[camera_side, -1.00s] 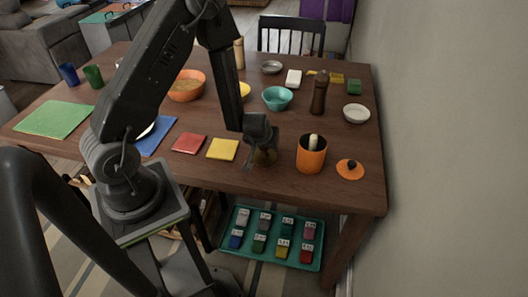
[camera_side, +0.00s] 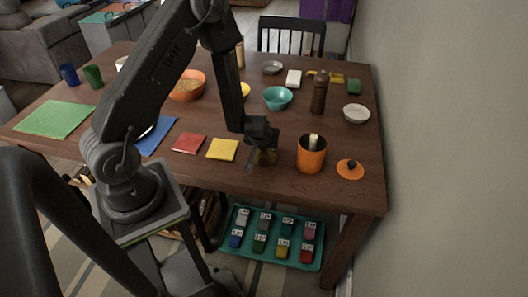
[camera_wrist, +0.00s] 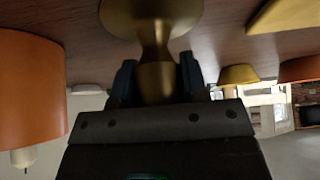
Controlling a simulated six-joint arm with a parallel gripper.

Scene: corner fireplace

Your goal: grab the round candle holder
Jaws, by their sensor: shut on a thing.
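The round candle holder (camera_side: 266,157) is brass-coloured and stands near the front edge of the wooden table. Most of it is hidden behind my gripper in the side view. In the wrist view it shows a wide round end (camera_wrist: 150,17) and a narrow neck. In the side view my gripper (camera_side: 262,145) is low over the table. I cannot tell whether the holder's base touches the table.
An orange canister (camera_side: 311,158) with a pale stick stands close on the right, its orange lid (camera_side: 350,169) beyond it. A yellow square (camera_side: 222,149) and a red square (camera_side: 188,143) lie to the left. A teal bowl (camera_side: 277,98) and brown mill (camera_side: 319,94) stand behind.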

